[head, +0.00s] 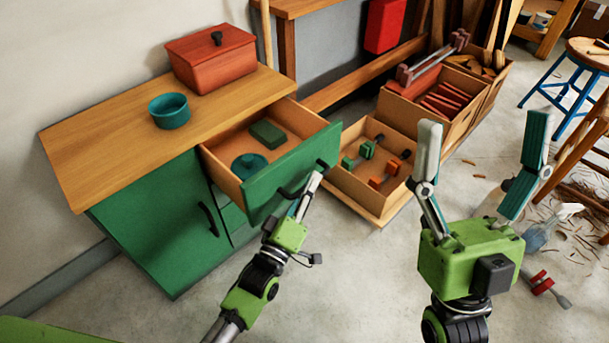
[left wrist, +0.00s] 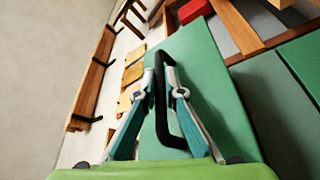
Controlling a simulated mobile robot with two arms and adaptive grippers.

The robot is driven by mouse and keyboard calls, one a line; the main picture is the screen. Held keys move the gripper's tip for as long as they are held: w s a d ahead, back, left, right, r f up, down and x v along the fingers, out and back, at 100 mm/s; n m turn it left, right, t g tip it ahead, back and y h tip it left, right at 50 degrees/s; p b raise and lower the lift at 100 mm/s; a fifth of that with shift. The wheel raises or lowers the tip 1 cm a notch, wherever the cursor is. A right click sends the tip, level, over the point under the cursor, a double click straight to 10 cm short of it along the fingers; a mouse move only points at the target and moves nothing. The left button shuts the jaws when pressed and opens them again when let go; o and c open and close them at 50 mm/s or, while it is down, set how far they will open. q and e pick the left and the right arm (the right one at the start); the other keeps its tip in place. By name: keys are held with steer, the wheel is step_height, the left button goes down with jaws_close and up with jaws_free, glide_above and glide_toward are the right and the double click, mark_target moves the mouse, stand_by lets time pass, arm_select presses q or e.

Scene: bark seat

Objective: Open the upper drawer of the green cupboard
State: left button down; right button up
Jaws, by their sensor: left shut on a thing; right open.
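The green cupboard (head: 158,225) stands against the wall with a wooden top. Its upper drawer (head: 262,200) is pulled well out, showing a teal round lid-like piece (head: 249,166) and a dark green block (head: 267,133) inside. My left gripper (head: 308,192) is at the drawer front, shut on its black handle (head: 285,193). In the left wrist view the handle (left wrist: 160,110) runs between the fingers of that gripper (left wrist: 166,75). My right gripper (head: 482,128) is open and empty, to the right of the drawer and apart from it.
A teal bowl (head: 169,110) and a red lidded box (head: 212,57) stand on the cupboard top. A wooden crate (head: 360,203) with green and orange pieces sits on the floor close beside the open drawer. Floor in front of the cupboard is clear.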

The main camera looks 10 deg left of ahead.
stand_by(0.3)
arm_select(q)
steer(key=c, duration=2.1)
jaws_free()
steer(key=shift+c, duration=0.2)
steer(key=shift+s, duration=0.1)
steer(key=v, duration=1.2)
steer(key=shift+f, duration=0.15)
